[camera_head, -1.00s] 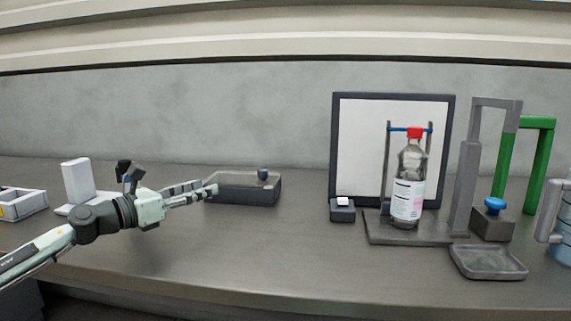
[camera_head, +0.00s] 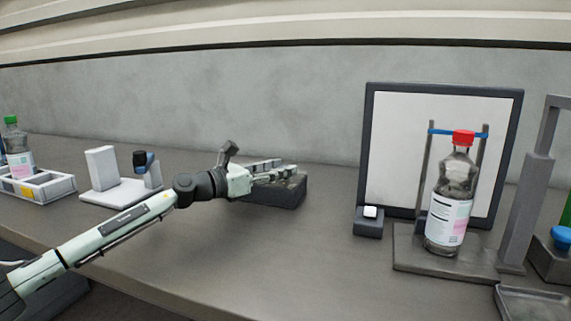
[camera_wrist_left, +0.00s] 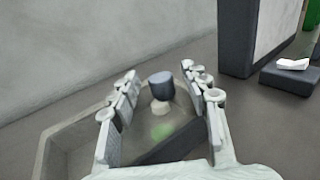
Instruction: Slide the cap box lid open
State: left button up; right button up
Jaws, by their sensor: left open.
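The cap box (camera_head: 290,192) is a dark grey box near the back of the bench, mostly hidden by my left gripper in the head view. In the left wrist view the box (camera_wrist_left: 58,150) has a lid with a dark round knob (camera_wrist_left: 162,86) standing up near its far end. A blurred green spot shows on or through the lid. My left gripper (camera_head: 292,170) is over the box; in the wrist view its open fingers (camera_wrist_left: 170,90) stand on either side of the knob. Contact with the knob cannot be told. My right gripper is not in view.
A red-capped bottle (camera_head: 449,212) stands on a grey base before a framed white panel (camera_head: 400,130). A small dark block with a white button (camera_head: 369,220) is left of it. A white stand (camera_head: 104,172) and a tray (camera_head: 62,187) are at left. Bench front is clear.

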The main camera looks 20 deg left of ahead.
pick_arm(q)
jog(key=shift+x, duration=0.95)
jog(key=shift+c, duration=0.5)
grip_shut()
